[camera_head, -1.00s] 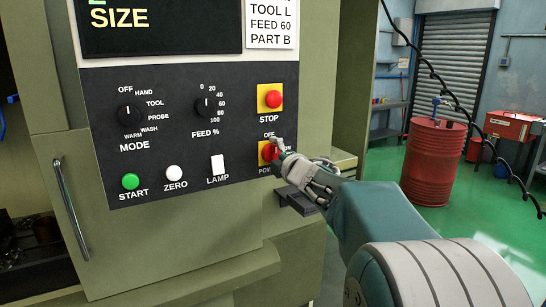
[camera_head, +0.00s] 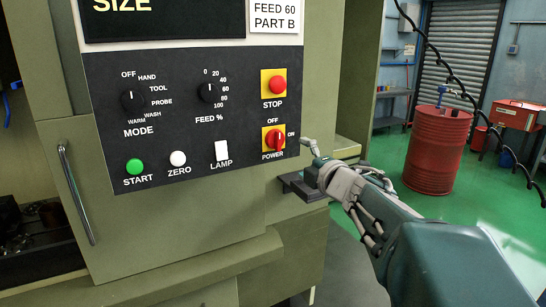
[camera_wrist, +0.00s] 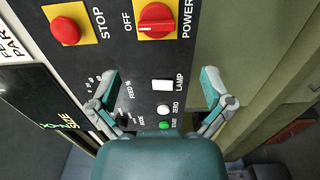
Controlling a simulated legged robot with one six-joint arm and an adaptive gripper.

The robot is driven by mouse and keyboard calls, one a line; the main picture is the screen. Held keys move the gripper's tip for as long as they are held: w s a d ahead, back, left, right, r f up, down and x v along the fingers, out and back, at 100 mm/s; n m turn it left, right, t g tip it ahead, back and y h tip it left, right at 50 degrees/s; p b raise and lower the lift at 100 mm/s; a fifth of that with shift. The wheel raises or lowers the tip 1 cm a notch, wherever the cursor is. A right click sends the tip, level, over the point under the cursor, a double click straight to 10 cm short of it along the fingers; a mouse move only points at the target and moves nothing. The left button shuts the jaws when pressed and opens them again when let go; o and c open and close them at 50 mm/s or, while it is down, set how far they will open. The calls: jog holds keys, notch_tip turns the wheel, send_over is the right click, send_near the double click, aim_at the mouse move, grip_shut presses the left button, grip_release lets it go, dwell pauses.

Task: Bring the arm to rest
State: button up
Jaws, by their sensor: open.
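My gripper (camera_head: 318,160) is at the right edge of the control panel (camera_head: 235,115) in the head view, right of the red POWER switch (camera_head: 274,139) and apart from it. In the wrist view my gripper (camera_wrist: 160,92) has its two fingers wide apart with nothing between them. The red POWER switch (camera_wrist: 155,18) on its yellow plate shows at the top there, beyond the fingertips. My arm reaches in from the lower right of the head view.
The panel also bears a red STOP button (camera_head: 278,85), MODE and FEED knobs, a green START button (camera_head: 135,166), a white ZERO button and a LAMP switch. A dark ledge (camera_head: 300,186) juts out close to my gripper. A red barrel (camera_head: 437,150) stands on open green floor behind.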

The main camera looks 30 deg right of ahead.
dwell(0.3)
jog(key=s+a+f+m+g, duration=0.6)
jog(key=s+a+f+m, duration=0.2)
jog(key=s, duration=0.3)
jog(key=s+a+f+m+g, duration=0.6)
jog(key=s+a+f+m, duration=0.3)
jog(key=s+f+m, duration=0.1)
jog(key=shift+s+a+m+h, duration=0.25)
jog(key=shift+s+m+h, duration=0.05)
jog(key=shift+s, duration=0.35)
